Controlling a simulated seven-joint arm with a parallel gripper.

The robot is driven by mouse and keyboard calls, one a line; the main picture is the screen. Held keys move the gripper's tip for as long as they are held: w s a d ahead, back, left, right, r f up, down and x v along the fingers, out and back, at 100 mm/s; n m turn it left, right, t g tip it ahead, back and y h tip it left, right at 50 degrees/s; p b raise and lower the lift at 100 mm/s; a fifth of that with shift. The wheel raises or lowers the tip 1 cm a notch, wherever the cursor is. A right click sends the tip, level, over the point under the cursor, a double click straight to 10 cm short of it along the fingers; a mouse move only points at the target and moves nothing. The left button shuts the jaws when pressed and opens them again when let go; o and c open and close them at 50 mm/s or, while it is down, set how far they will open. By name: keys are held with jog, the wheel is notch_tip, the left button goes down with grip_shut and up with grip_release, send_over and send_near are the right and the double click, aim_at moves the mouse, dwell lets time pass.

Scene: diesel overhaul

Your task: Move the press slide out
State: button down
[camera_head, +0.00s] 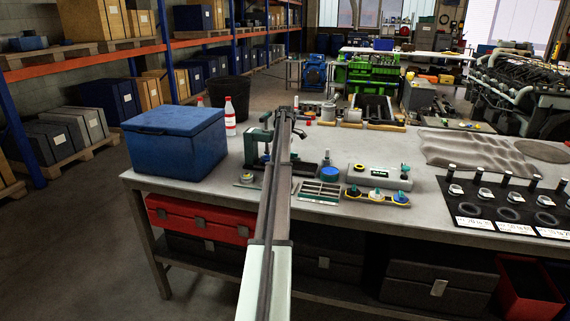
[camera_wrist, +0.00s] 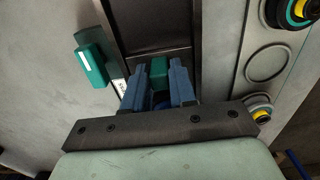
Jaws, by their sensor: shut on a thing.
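The green press (camera_head: 252,146) stands on the workbench, partly hidden behind my arm in the head view. In the wrist view, a small green block (camera_wrist: 158,72), which looks like the slide's handle, sits at the near end of a dark channel (camera_wrist: 150,25). My gripper (camera_wrist: 157,82) has its two blue fingers on either side of this block and is shut on it. The slide's body and how far out it stands cannot be made out. My gripper's fingers do not show clearly in the head view.
A grey block with round recesses (camera_wrist: 262,62) lies close to the right of my gripper. A green piece with a white stripe (camera_wrist: 91,65) is to the left. On the workbench (camera_head: 240,205), a blue box (camera_head: 175,145) stands left, a slotted tray (camera_head: 318,192) right of my arm.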

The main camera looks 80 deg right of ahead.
jog(key=shift+s, duration=6.4)
jog(key=c, duration=1)
grip_release()
jog(key=shift+w, duration=0.1)
jog(key=shift+c, duration=0.2)
jog(key=shift+r, duration=2.75)
